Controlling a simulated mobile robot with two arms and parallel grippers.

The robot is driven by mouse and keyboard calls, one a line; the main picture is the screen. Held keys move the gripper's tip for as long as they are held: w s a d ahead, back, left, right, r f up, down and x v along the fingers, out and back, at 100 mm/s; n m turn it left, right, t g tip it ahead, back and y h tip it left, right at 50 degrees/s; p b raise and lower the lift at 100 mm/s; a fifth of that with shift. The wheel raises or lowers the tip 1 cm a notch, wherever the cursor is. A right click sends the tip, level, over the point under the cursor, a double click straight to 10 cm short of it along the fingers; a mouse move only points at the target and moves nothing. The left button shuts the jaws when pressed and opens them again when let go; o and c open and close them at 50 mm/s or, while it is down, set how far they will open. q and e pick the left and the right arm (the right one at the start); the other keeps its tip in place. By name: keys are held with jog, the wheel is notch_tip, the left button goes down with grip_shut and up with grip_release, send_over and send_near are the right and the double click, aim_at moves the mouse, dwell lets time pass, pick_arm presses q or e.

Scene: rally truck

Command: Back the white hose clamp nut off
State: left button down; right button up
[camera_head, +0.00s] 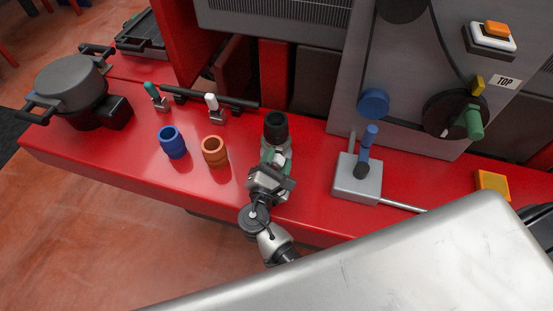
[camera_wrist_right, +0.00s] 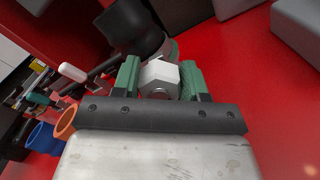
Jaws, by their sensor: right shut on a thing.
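The white hose clamp nut (camera_wrist_right: 159,78) is a six-sided piece between the green fingers of my right gripper (camera_wrist_right: 160,84) in the wrist view. The fingers are shut on it, one on each side. In the head view the nut (camera_head: 279,158) shows as a small pale spot at the fingertips of the right gripper (camera_head: 274,163). A black upright hose end (camera_head: 276,128) stands just behind it on the red ledge, and also shows in the wrist view (camera_wrist_right: 130,27). The clamp itself is mostly hidden by the gripper. My left gripper is not in view.
A blue cup (camera_head: 172,143) and an orange cup (camera_head: 215,152) stand left of the arm. A grey lever box (camera_head: 358,181) stands right. A grey pot (camera_head: 71,80) is far left.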

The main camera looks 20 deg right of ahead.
jog(key=shift+r+n+p, duration=0.25)
jog(key=shift+n+p, duration=0.6)
jog(key=shift+n, duration=0.15)
jog(key=shift+f+n, duration=0.15)
jog(key=shift+n, duration=0.35)
jog(key=o, duration=0.9)
jog(key=shift+w, duration=0.1)
jog(key=shift+o, duration=0.2)
jog(key=v, duration=1)
jog(key=shift+s+a+p, duration=0.25)
jog(key=shift+s+p, duration=0.1)
jog(key=shift+f, duration=0.1)
